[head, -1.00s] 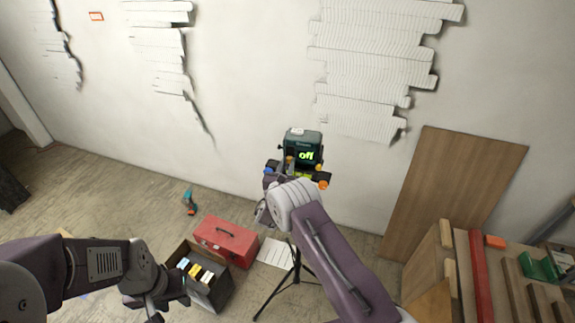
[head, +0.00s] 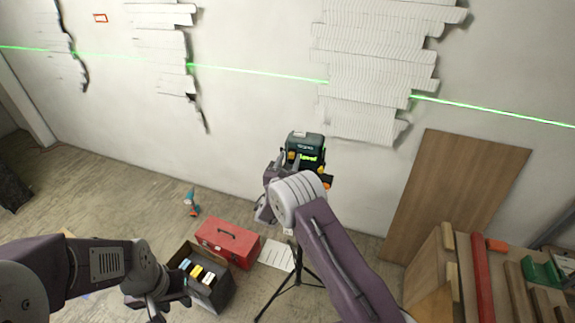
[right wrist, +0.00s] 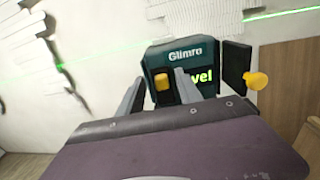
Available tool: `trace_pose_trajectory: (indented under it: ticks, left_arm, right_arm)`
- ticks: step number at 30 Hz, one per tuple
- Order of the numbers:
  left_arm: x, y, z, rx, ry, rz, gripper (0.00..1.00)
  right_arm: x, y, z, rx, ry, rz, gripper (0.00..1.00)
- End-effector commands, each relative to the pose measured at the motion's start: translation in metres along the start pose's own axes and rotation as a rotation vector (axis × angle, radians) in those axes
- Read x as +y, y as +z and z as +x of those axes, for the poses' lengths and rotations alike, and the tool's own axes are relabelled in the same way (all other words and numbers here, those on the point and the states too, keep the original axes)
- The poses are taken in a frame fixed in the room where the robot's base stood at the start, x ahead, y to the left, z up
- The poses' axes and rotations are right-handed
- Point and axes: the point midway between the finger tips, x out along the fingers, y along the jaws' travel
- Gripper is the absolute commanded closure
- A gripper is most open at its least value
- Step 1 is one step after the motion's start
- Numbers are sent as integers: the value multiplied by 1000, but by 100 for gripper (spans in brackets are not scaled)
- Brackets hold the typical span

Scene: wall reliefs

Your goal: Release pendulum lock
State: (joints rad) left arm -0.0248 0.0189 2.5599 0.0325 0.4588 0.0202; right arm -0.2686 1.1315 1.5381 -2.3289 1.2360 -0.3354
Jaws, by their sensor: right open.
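The dark teal laser level (head: 305,143), marked Glimra in the right wrist view (right wrist: 184,57), stands on a black tripod (head: 297,278) before the wall. Its display (right wrist: 205,80) glows green and seems to read "level", partly hidden by a finger. A yellow knob (right wrist: 162,86) shows on its front between the fingers of my right gripper (right wrist: 159,90); I cannot tell whether they touch it. A second yellow knob (right wrist: 257,81) sticks out at the right. My right gripper is open. My left gripper (head: 168,303) hangs at the lower left, away from the level; its jaws are unclear.
A green laser line (head: 250,73) crosses the wall and the white layered reliefs (head: 375,65). On the floor are a red toolbox (head: 228,243), a dark open box (head: 212,294) and a teal drill (head: 191,203). A wooden board (head: 455,195) leans at the right.

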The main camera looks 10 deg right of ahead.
Motion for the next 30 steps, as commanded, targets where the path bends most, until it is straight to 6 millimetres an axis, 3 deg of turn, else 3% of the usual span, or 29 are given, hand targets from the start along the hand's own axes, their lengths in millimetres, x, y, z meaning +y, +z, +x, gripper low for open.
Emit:
trace_pose_trajectory:
  ticks: [6,12,27,29,30]
  left_arm:
    - [-1,3,30,0,0,0,64]
    - [-1,4,41,0,0,0,64]
    - [-1,4,41,0,0,0,64]
    - [-1,5,49,0,0,0,64]
    - [-1,6,58,0,0,0,64]
  right_arm:
    - [1,-6,-46,0,4,0,58]
    - [0,-2,-78,-2,1,1,58]
    - [-1,-1,-82,-1,-2,0,58]
    - [-9,-5,-77,-6,-19,6,58]
    - [-18,3,-70,-27,-41,31,58]
